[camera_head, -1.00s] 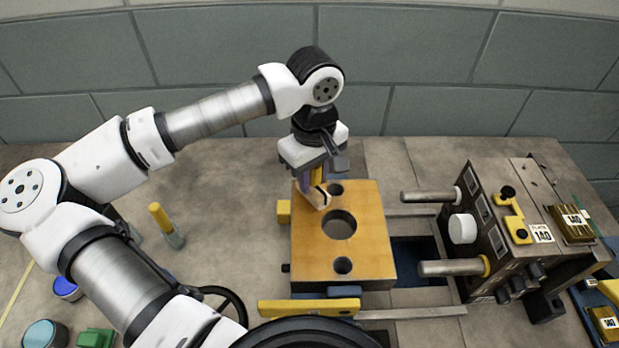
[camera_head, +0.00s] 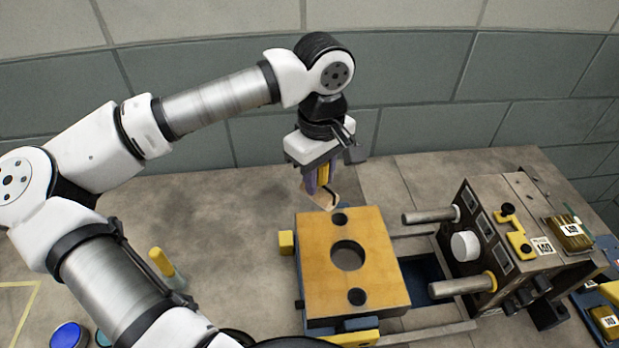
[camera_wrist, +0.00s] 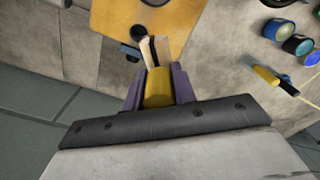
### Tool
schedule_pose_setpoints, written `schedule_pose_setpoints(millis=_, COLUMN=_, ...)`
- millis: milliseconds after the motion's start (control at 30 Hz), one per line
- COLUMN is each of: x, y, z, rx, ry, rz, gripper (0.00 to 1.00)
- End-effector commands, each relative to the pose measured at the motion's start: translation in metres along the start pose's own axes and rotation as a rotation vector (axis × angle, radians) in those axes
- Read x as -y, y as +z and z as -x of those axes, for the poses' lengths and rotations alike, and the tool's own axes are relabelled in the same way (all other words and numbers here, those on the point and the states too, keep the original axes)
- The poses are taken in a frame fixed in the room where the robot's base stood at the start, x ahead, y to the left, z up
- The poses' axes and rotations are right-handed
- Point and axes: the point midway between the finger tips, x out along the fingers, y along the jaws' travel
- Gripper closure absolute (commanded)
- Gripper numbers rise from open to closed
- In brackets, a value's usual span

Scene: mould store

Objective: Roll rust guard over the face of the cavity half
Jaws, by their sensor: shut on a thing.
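The cavity half (camera_head: 318,277) appears to be the block with a flat amber-yellow face, a large middle hole and two smaller holes. Its face looks evenly coloured, with slight mottling. My gripper (camera_head: 318,182) is shut on the yellow handle of a roller; the purple fingers also show in the wrist view (camera_wrist: 158,88). The cream roller head (camera_head: 320,198) is at the block's back edge, near the left corner, apparently just above it. The roller (camera_wrist: 148,50) shows beside the block's edge (camera_wrist: 105,18) in the wrist view. Contact cannot be told.
The other mould half (camera_head: 490,240), with two steel guide pins, stands right of the block. A blue-lidded tin (camera_head: 68,337) is at front left. The bench behind the block is clear.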

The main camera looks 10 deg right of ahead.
Motion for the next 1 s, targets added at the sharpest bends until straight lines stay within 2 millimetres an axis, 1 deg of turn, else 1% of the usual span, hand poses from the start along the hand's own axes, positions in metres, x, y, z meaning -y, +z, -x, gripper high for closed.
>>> schedule_pose_setpoints(millis=33, x=-0.002, y=0.002, z=0.007, rx=-0.002, ry=0.001, rz=-0.001, gripper=0.98)
schedule_pose_setpoints(millis=100, x=-0.004, y=0.005, z=0.012, rx=-0.002, ry=0.001, rz=-0.002, gripper=0.98)
schedule_pose_setpoints(millis=233, x=-0.006, y=0.008, z=0.016, rx=-0.001, ry=0.000, rz=-0.002, gripper=0.98)
schedule_pose_setpoints(millis=533, x=-0.006, y=0.008, z=0.015, rx=-0.001, ry=0.000, rz=-0.001, gripper=0.98)
schedule_pose_setpoints(millis=667, x=-0.005, y=0.009, z=0.011, rx=-0.001, ry=0.001, rz=-0.001, gripper=0.98)
schedule_pose_setpoints(millis=833, x=-0.003, y=0.016, z=0.004, rx=-0.003, ry=0.002, rz=-0.001, gripper=0.98)
schedule_pose_setpoints(millis=1000, x=0.002, y=0.027, z=0.005, rx=-0.005, ry=0.002, rz=-0.009, gripper=0.98)
